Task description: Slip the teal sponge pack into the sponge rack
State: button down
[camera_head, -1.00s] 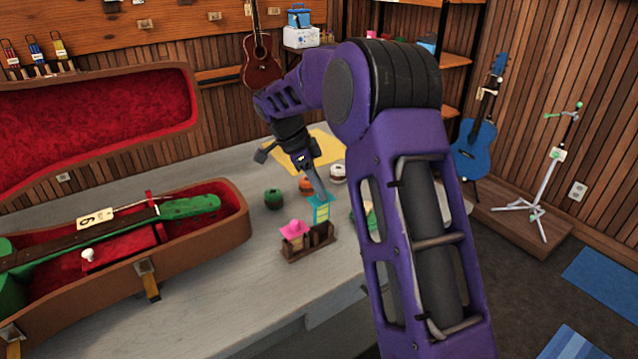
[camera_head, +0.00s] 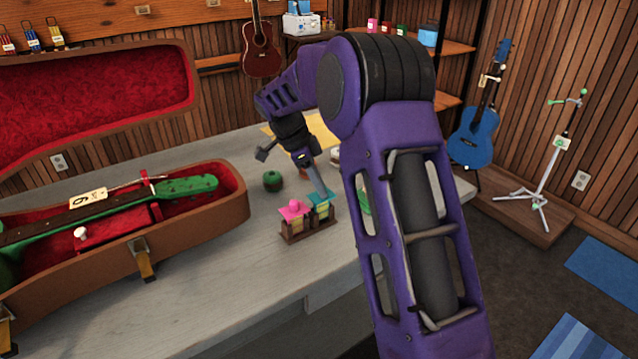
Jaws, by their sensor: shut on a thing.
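The teal sponge pack (camera_head: 321,199) has a teal top and a yellow-green body. My gripper (camera_head: 320,192) is shut on its top from above. The pack is upright at the right-hand slot of the brown sponge rack (camera_head: 296,237), with its lower part down behind the rack's front. I cannot tell whether it rests on the rack's floor. A pink-topped sponge pack (camera_head: 294,211) stands in the rack's left slot. My fingertips are small in the picture and partly merge with the teal top.
A dark green round object (camera_head: 272,181) stands behind the rack. A green item (camera_head: 363,201) lies right of it, partly behind my arm. The open ukulele case (camera_head: 200,233) takes up the left of the grey table (camera_head: 240,305). The table in front of the rack is clear.

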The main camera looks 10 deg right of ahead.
dwell(0.3)
jog(key=c, duration=0.7)
grip_release()
jog(key=shift+o, duration=0.2)
jog(key=shift+r, duration=0.15)
